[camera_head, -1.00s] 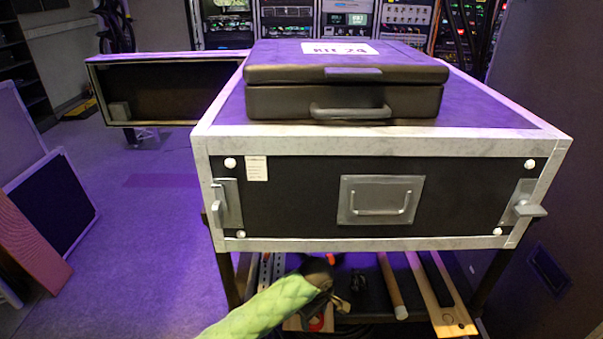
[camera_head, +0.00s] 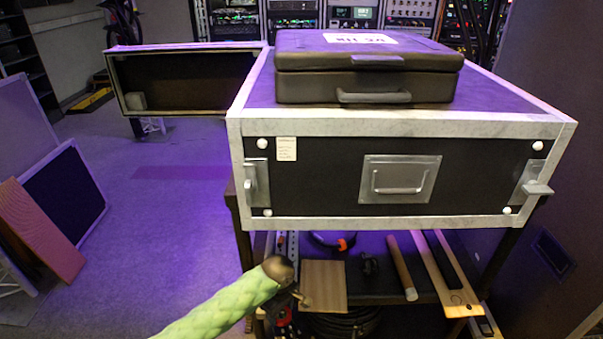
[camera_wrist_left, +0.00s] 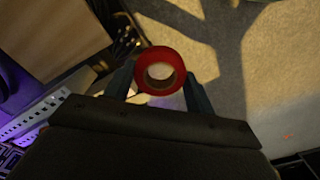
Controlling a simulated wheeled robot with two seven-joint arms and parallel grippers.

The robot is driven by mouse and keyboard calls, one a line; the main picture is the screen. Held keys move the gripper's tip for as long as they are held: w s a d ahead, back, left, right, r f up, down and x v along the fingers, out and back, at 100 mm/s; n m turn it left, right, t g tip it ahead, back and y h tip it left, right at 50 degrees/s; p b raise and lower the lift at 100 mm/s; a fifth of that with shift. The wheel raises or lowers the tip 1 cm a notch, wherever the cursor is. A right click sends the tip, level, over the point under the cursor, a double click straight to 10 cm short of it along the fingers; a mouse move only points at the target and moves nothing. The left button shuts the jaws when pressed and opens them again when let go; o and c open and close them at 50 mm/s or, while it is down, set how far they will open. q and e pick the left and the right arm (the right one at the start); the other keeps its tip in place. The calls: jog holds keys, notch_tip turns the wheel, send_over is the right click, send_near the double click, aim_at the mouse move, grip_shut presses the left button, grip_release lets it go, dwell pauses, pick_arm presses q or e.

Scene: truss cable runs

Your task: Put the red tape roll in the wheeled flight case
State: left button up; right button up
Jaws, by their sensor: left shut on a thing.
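The red tape roll (camera_wrist_left: 160,53) is between the two fingers of my left gripper (camera_wrist_left: 160,85) in the left wrist view, its hole facing the camera. In the head view my left gripper (camera_head: 287,298) is low in front of the shelf, with a bit of the red roll showing at its tip. A large black flight case with silver edges (camera_head: 330,180) is shut, with latches and a front handle. An open, dark-lined case (camera_head: 258,80) stands at the back left. No wheels show clearly on either case. My right gripper is not in view.
A black kit case (camera_head: 370,80) lies on top of the large case. Panels (camera_head: 62,195) lean at the left. The floor (camera_head: 165,215) between is clear.

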pick_arm(q)
jog(key=a+r+n, duration=0.1)
jog(key=a+n, duration=0.2)
jog(key=a, duration=3.9)
jog(key=d+r+m, duration=1.1)
jog(key=d+r, duration=0.6)
jog(key=d+m, duration=0.1)
jog(key=d, duration=0.9)
jog(key=shift+d+r+m, duration=0.15)
jog(key=shift+d+m, duration=0.15)
jog(key=shift+d, duration=0.1)
jog(key=shift+w, duration=0.1)
